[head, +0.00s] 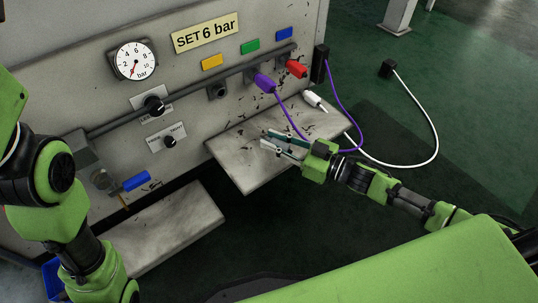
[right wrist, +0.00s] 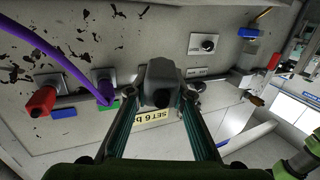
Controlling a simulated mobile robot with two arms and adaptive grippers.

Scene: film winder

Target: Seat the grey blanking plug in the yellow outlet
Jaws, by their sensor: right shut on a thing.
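The yellow outlet (head: 218,92) is a dark round port on the panel, below the yellow tag (head: 212,62); it looks empty. My right gripper (head: 271,143) is over the grey shelf, below and to the right of this outlet and apart from it. In the right wrist view its fingers are shut on the grey blanking plug (right wrist: 160,80), a blocky grey body with a dark round end. The plug hides the yellow outlet's area in that view. In the head view the plug is hard to tell from the pale fingertips. My left arm shows at the left; its gripper is not visible.
A purple plug (head: 264,83) sits under the green tag (head: 250,47) and a red plug (head: 297,69) under the blue tag (head: 285,33). A white connector (head: 313,98) lies on the shelf (head: 245,180). A purple hose loops near my right gripper. A grey rail crosses the panel.

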